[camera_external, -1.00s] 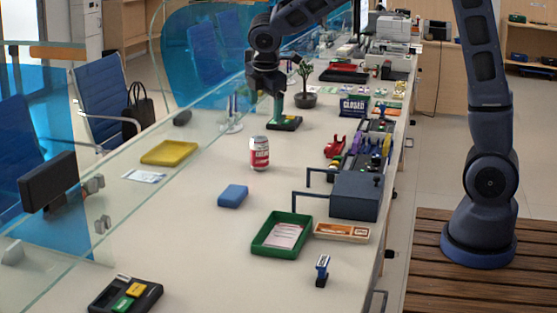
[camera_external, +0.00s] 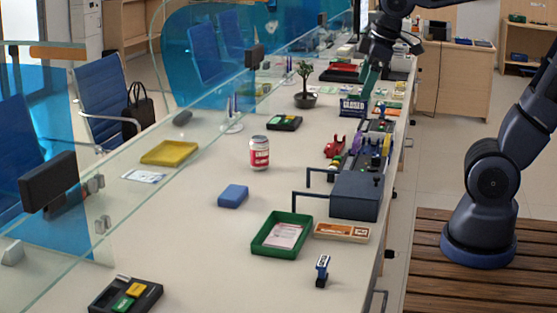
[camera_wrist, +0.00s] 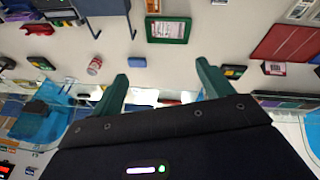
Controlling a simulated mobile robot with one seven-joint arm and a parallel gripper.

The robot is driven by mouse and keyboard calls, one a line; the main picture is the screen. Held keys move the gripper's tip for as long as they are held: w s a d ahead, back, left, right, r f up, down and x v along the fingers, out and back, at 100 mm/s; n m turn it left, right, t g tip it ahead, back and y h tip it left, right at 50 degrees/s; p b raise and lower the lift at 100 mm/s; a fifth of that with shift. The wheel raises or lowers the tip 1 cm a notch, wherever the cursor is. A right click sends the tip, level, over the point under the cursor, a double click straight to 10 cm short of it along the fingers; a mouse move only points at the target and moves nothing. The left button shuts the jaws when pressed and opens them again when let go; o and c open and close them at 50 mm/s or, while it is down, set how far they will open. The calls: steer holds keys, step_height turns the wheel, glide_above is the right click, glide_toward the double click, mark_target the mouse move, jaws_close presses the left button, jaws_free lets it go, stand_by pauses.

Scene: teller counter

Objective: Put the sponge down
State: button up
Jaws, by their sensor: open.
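The blue sponge (camera_external: 233,195), a small rounded block, lies flat on the counter (camera_external: 190,245), left of the green tray and below the can. Nothing touches it. My gripper (camera_external: 369,82) is far from it, over the right side of the counter near the CLOSED sign. In the wrist view my gripper (camera_wrist: 162,80) has its two green fingers spread wide with nothing between them.
A red and white can (camera_external: 259,153) stands behind the sponge. A green tray (camera_external: 260,248) and a dark box (camera_external: 355,195) with handles are to its right. A yellow tray (camera_external: 168,152) is near the glass screen. Bare counter surrounds the sponge.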

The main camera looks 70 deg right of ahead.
steer(key=s+a+f+m+y, duration=0.1)
steer(key=s+a+m, duration=0.1)
steer(key=s, duration=0.5)
steer(key=shift+s+m+t, duration=0.3)
steer(key=shift+s+t, duration=0.05)
steer(key=shift+t, duration=0.05)
